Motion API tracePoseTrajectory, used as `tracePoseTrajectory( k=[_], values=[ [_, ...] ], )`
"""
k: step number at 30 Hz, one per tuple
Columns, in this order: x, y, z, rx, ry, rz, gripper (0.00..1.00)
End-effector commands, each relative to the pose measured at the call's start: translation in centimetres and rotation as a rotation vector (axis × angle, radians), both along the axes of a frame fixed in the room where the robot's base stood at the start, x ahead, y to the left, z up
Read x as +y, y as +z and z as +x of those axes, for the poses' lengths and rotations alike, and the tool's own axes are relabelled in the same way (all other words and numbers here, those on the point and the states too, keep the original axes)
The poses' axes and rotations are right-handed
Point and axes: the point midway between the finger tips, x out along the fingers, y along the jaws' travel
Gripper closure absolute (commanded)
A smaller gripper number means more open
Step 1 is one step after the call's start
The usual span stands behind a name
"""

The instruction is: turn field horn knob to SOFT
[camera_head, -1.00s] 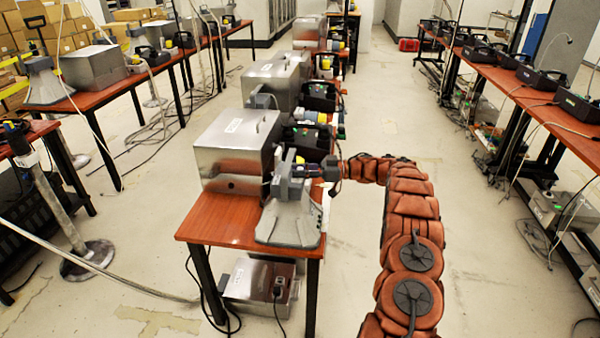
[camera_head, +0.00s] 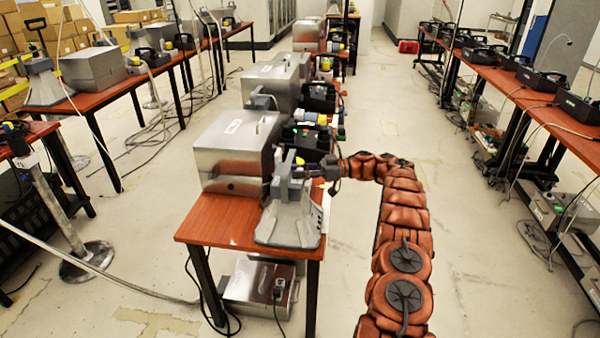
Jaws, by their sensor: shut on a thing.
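The grey field horn (camera_head: 288,222) stands on the front corner of the near red-brown table (camera_head: 205,230), its flared mouth facing forward and down. My gripper (camera_head: 321,171) is at the right side of the horn's upper rear part, reaching in from the right. Its fingers are small and dark here, and they appear closed at the horn's back. The knob is too small and too covered by the fingers to make out, and its setting cannot be read.
A steel box (camera_head: 235,150) stands left of the horn, and black phone units (camera_head: 308,140) stand behind it. Another steel box (camera_head: 262,285) is under the table. The aisle floor (camera_head: 470,250) on the right is open. A long table (camera_head: 515,95) with black units lines the far right.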

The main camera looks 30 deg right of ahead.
Motion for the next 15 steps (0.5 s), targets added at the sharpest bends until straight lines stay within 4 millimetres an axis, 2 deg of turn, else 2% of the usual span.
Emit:
tracePoseTrajectory(
  k=[3, 4, 9, 11, 15],
  values=[
    [0.01, 0.23, 0.04, -0.004, 0.000, 0.001, 1.00],
    [0.01, 0.23, 0.04, -0.004, 0.000, 0.001, 0.77],
    [-0.01, 0.15, 0.02, -0.003, -0.001, 0.001, 0.59],
    [-0.01, 0.12, 0.02, -0.001, -0.001, 0.000, 0.53],
    [-0.03, 0.08, 0.01, -0.001, -0.001, 0.000, 0.53]
  ],
)
